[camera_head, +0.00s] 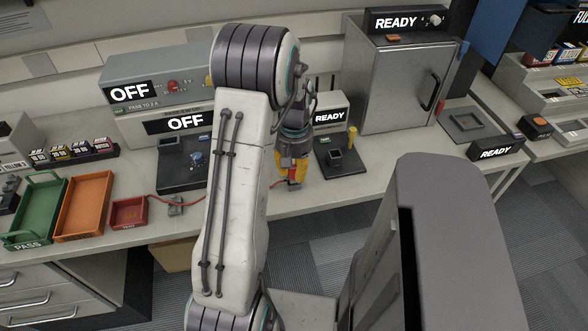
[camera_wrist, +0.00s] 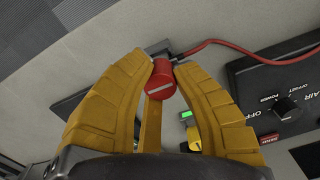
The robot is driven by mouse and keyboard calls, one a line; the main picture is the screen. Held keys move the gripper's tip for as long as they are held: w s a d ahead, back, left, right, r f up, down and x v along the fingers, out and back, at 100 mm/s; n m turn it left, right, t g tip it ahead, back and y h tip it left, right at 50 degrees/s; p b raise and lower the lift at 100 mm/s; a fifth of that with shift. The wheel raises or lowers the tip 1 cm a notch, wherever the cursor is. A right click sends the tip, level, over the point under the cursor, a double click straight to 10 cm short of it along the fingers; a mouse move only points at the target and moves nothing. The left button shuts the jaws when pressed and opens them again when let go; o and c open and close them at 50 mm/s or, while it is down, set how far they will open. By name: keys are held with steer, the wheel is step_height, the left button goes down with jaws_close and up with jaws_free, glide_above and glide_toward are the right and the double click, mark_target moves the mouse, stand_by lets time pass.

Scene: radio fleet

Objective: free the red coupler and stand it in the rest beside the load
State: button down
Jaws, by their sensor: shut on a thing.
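My gripper (camera_wrist: 160,72) has its yellow fingers closed on the red coupler (camera_wrist: 161,88), which shows a pale stripe across its end. A red cable (camera_wrist: 225,42) runs off to the right from a dark piece (camera_wrist: 157,47) behind the coupler. In the head view my gripper (camera_head: 292,180) points down near the bench's front edge, left of a small black-based READY unit (camera_head: 346,167). The coupler is mostly hidden there by the fingers. Whether it touches the bench or the dark piece, I cannot tell. I cannot clearly identify the rest.
A black unit with a blue-topped part (camera_head: 196,158) stands left, partly behind my arm. A cable clip (camera_head: 176,207) holds red cable near the bench edge. Green (camera_head: 62,185), orange (camera_head: 104,180) and red trays lie far left. A grey cabinet (camera_head: 385,90) stands behind right.

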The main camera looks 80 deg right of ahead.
steer(key=shift+f+b, duration=0.75)
steer(key=shift+f, duration=0.25)
steer(key=c, duration=1)
jaws_free()
steer(key=shift+c, duration=0.2)
step_height(320, 180, up, 12)
steer(key=shift+d, duration=0.15)
